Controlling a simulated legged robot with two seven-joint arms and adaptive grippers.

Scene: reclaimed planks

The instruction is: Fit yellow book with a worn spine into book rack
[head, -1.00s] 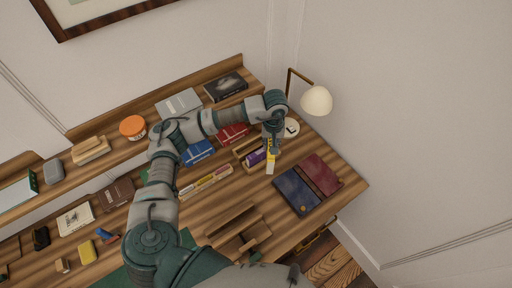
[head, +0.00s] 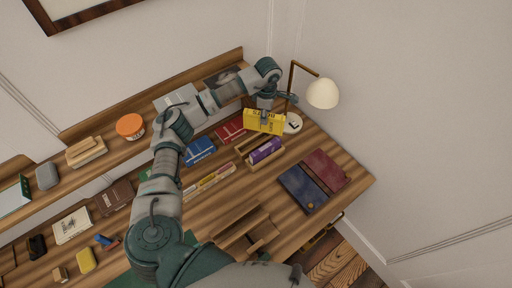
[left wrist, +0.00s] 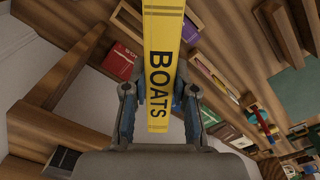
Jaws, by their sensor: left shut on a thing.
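The yellow book (head: 264,122) is held by my left gripper (head: 266,112) above the back right of the desk. In the left wrist view the book (left wrist: 160,75) runs between the two fingers (left wrist: 158,112), with "BOATS" in black lettering facing the camera. The gripper is shut on it. A wooden stand with upright boards (head: 236,226), which looks like the book rack, is near the desk's front edge. A small open wooden box (head: 246,156) holding a purple book (head: 265,150) lies just below the held book. My right gripper is not in view.
A white lamp (head: 322,93) and a round clock (head: 292,123) stand right of the held book. A red book (head: 230,129) and a blue book (head: 199,151) lie to its left. Blue and dark red books (head: 313,180) lie at the right end.

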